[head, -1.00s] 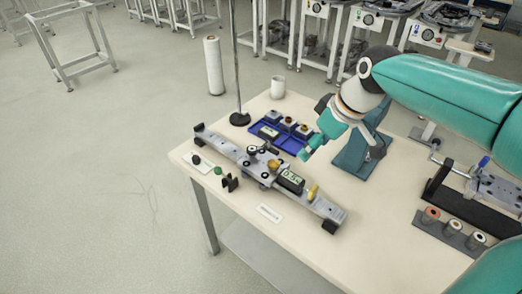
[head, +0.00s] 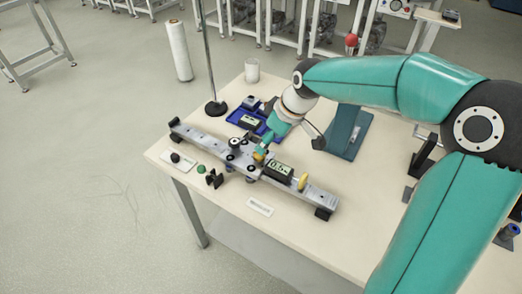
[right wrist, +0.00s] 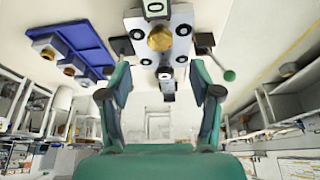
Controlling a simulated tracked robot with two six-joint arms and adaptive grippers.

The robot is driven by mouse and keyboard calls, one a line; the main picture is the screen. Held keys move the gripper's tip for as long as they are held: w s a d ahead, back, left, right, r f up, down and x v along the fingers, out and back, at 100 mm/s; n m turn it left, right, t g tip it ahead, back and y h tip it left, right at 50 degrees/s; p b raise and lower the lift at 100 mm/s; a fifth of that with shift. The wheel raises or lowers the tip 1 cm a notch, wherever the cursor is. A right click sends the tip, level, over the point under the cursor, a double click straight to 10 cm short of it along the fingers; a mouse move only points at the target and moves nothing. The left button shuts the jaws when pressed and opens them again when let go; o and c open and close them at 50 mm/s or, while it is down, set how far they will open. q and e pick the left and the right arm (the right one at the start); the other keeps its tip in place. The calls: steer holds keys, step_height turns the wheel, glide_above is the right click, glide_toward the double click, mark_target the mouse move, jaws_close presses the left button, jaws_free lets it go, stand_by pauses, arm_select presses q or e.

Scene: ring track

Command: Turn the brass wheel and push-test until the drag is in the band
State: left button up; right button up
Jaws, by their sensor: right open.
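A grey rail (head: 200,136) lies across the table with a carriage on it. A round brass part (head: 259,156) sits on the carriage; in the right wrist view its disc (right wrist: 160,38) lies ahead of my fingers. A second brass knob (head: 302,183) stands beside the digital display (head: 279,170), which seems to start with 0.5; its last digits are unclear. My right gripper (head: 263,149) is just above the first brass part and partly hides it. In the wrist view the right gripper (right wrist: 160,82) is open, with nothing between its fingers. My left gripper is not in view.
A blue tray (right wrist: 72,38) with several small parts lies behind the rail. A thin pole on a black base (head: 215,108) and a white cup (head: 252,70) stand at the back. A green ball (head: 201,169) and a black bracket (head: 214,180) are in front.

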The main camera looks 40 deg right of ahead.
mark_target(260, 156)
steer(key=x, duration=0.7)
steer(key=c, duration=1.1)
steer(key=shift+a+f+m+h+b, duration=0.15)
steer(key=shift+m+h+b, duration=0.15)
steer(key=shift+m+b, duration=0.6)
steer(key=shift+c, duration=0.2)
steer(key=m+h+b, duration=0.1)
steer(key=m+b, duration=0.1)
steer(key=b, duration=0.2)
steer(key=shift+m, duration=0.3)
steer(key=shift+m+h+b, duration=0.5)
steer(key=shift+m+b, duration=0.55)
steer(key=shift+m, duration=0.05)
steer(key=o, duration=1.1)
steer(key=shift+o, duration=0.2)
